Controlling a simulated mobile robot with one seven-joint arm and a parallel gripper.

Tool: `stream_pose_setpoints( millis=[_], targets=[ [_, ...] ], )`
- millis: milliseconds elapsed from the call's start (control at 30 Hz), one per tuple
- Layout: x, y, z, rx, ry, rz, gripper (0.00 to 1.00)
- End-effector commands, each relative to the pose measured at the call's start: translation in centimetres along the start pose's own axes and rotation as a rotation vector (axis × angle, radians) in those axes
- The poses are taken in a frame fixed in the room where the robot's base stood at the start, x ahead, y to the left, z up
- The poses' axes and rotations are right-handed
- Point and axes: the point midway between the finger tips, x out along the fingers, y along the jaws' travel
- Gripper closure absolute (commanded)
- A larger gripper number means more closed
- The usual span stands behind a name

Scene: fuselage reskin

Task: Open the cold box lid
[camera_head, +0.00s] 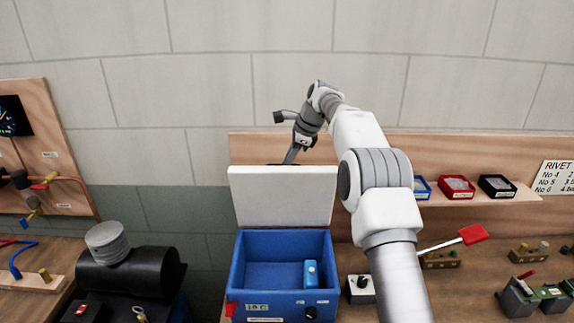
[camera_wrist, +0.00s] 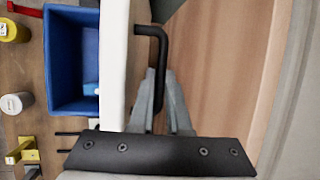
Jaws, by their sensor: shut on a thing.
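The blue cold box (camera_head: 237,277) stands on the bench with its white lid (camera_head: 283,196) raised about upright at the back. The inside is exposed, with a small blue item (camera_head: 310,274) at its right. My gripper (camera_head: 291,155) is behind the lid's top edge. In the wrist view the box (camera_wrist: 72,12) and the lid edge (camera_wrist: 117,60) are left of my gripper (camera_wrist: 160,78), which is shut on the black lid handle (camera_wrist: 151,31). The fingers partly hide the handle.
A wooden shelf (camera_head: 517,193) with small bins runs behind, and a red-ended tool (camera_head: 473,234) lies right of my arm.

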Motion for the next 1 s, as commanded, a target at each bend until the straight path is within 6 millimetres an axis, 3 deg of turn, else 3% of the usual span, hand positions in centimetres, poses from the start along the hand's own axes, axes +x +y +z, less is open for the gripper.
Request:
stream_pose_setpoints(
  millis=[700, 733, 867, 1000],
  targets=[
    [0.64, -0.39, -0.53, 0.003, 0.006, 0.010, 1.00],
    [0.64, -0.39, -0.53, 0.003, 0.007, 0.010, 0.82],
    [0.50, -0.45, -0.40, 0.002, 0.005, 0.007, 0.58],
    [0.38, -0.50, -0.25, 0.001, 0.002, 0.005, 0.55]
  ],
)
